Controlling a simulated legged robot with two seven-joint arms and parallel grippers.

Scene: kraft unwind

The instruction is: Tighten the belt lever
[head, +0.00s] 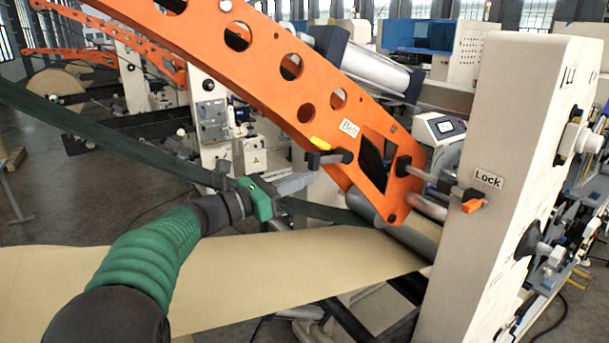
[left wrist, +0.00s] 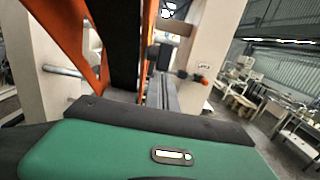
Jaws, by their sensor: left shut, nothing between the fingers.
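The belt lever (head: 322,146), with a yellow tip and a black body, sits on the lower part of the orange arm (head: 300,105), left of the "Belt" label (head: 349,128). My left gripper (head: 308,177) is shut and empty, its grey fingers just below and left of the lever's black part. Whether they touch it I cannot tell. In the left wrist view my gripper's green housing fills the bottom, and I cannot make out the belt lever there. My right gripper is not in view.
A white post (head: 500,170) with a "Lock" label and an orange-tipped lock lever (head: 472,201) stands at the right. A brown kraft paper web (head: 290,262) runs below my arm. A dark green belt (head: 110,135) crosses behind it.

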